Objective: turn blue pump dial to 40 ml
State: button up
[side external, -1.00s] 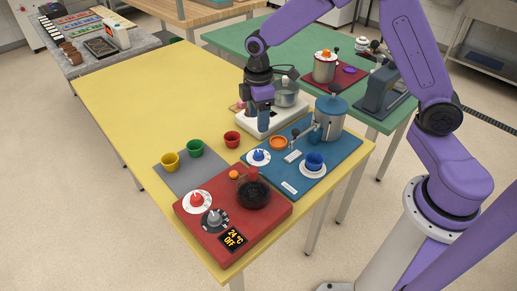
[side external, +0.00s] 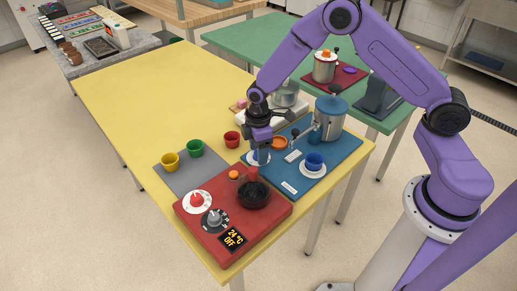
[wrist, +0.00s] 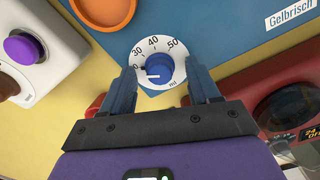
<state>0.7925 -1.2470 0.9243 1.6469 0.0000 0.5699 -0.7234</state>
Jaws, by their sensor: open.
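The blue pump dial (wrist: 159,69) is a blue knob on a white disc marked 30, 40, 50 and ml. The white mark on the knob points left, toward a number partly hidden by my left finger; 40 is at the top of the disc. My gripper (wrist: 161,76) is open, with one finger on each side of the dial; I cannot tell if they touch it. In the side view my gripper (side external: 259,147) is low over the dial's white disc (side external: 251,160). The blue pump (side external: 329,117) stands on the blue board (side external: 330,166).
The red unit (side external: 262,226), with a dark bowl (side external: 254,194), is just in front. Yellow (side external: 170,161), green (side external: 195,148) and red (side external: 231,138) cups stand left. The yellow table's far left is clear.

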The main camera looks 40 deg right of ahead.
jog(key=c, duration=1)
jog(key=shift+c, duration=0.2)
jog(key=m, duration=0.4)
jog(key=shift+m, duration=0.4)
jog(key=m, duration=0.3)
jog(key=shift+m, duration=0.3)
jog(key=m, duration=0.3)
jog(key=shift+m, duration=2.2)
